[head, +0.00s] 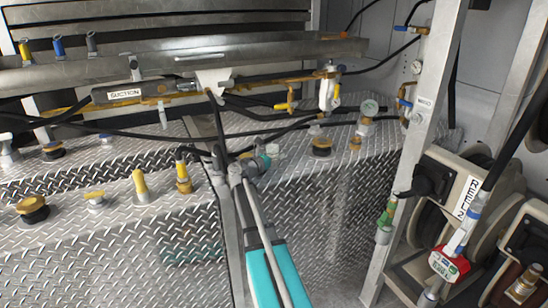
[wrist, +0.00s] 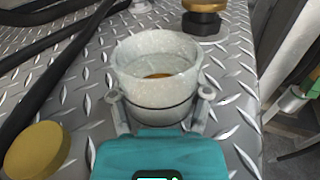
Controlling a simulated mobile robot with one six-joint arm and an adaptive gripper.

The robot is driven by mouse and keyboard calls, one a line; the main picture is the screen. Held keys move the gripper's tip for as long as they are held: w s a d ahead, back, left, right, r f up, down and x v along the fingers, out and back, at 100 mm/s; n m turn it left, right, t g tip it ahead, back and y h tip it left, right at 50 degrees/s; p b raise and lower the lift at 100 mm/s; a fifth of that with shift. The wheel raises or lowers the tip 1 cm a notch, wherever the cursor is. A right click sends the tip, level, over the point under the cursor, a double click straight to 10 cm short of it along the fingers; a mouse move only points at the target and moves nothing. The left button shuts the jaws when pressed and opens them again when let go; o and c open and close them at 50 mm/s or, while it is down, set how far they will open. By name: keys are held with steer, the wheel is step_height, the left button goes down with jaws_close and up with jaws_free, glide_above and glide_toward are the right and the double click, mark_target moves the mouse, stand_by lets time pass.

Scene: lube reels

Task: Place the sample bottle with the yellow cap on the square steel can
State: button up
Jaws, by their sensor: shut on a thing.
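My gripper (wrist: 158,100) is shut on a pale grey, open-topped round piece (wrist: 150,62) with a dark ring around it, in the wrist view. Something yellow-brown shows inside its opening. I cannot tell whether it is the sample bottle; no yellow cap shows on it. A round yellow top (wrist: 36,150) shows at the lower left, apart from the fingers. In the head view my gripper (head: 262,160) is low over the tread-plate deck, and its hold is too small to make out. I cannot pick out the square steel can in either view.
Yellow-topped fittings (head: 140,187) stand on the tread-plate deck (head: 90,255) at the left. Black hoses and a pipe rail cross behind my gripper. A steel post (head: 420,130) and hose reels are at the right.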

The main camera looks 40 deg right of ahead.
steer(key=shift+r, duration=0.2)
steer(key=shift+r+p, duration=0.75)
steer(key=shift+p, duration=0.2)
steer(key=s+a+r+p, duration=0.7)
steer(key=s+r+p, duration=0.4)
steer(key=s, duration=0.1)
steer(key=shift+a, duration=0.25)
steer(key=shift+w+r, duration=0.1)
step_height(320, 180, up, 7)
steer(key=p, duration=0.7)
stand_by(0.4)
